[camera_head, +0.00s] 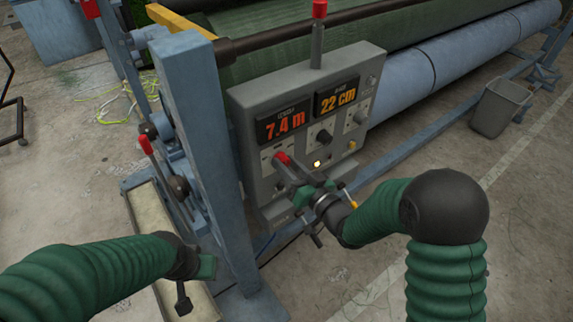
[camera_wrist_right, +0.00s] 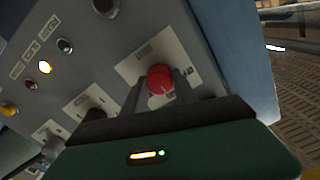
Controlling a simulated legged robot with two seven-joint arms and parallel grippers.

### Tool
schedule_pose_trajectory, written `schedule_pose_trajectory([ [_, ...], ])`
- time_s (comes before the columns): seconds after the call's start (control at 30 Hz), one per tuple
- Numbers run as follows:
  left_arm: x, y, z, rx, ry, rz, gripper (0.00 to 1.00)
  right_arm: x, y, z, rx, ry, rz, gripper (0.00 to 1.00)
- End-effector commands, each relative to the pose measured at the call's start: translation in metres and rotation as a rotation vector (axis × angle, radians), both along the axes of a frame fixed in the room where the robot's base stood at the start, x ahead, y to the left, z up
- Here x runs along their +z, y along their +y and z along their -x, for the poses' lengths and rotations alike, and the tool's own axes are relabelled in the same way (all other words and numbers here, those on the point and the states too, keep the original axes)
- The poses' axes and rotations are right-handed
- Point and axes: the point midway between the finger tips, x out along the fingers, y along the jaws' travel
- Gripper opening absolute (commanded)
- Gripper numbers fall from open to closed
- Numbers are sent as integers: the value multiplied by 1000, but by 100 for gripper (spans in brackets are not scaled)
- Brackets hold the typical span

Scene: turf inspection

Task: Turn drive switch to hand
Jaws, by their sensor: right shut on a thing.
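My right gripper (camera_head: 287,168) is at the panel's lower left, shut on a red-topped control (camera_head: 283,158). In the right wrist view the red knob (camera_wrist_right: 160,78) sits between my two dark fingers, in front of a pale label plate. The labels are too small to read. Black rotary knobs (camera_head: 323,137) sit further right on the panel. My left gripper (camera_head: 184,298) hangs low at the left, away from the panel; its jaws do not show clearly.
A lit yellow lamp (camera_head: 317,164) is close to my right gripper. A blue post (camera_head: 205,150) stands left of the panel, with a red-handled lever (camera_head: 146,145) beyond it. A grey bin (camera_head: 500,108) stands at the right. The floor on the right is mostly clear.

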Motion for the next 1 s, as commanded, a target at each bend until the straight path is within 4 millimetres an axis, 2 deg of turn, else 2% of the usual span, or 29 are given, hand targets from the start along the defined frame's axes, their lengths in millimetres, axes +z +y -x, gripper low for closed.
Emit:
schedule_pose_trajectory([
  [0.03, 1, 0, 0, 0, 0, 0, 0, 7, -2, -3, -6, -15, -8, 0],
  [0.37, 1, 0, 0, 0, 0, 0, 0, 7, -2, -3, -6, -14, -9, 0],
  [0.4, 1, 0, 0, 0, 0, 0, 0, 7, -2, -3, -7, -14, -9, 36],
  [0.57, 1, 0, 0, 0, 0, 0, 0, 5, -1, -2, -4, -9, -7, 55],
  [0.87, 0, 0, 0, 0, 0, 0, 0, 2, -2, 0, -2, -4, -4, 55],
  [1.0, -3, 0, 0, 0, 0, 0, 0, 0, -13, 13, -5, -2, -4, 55],
])
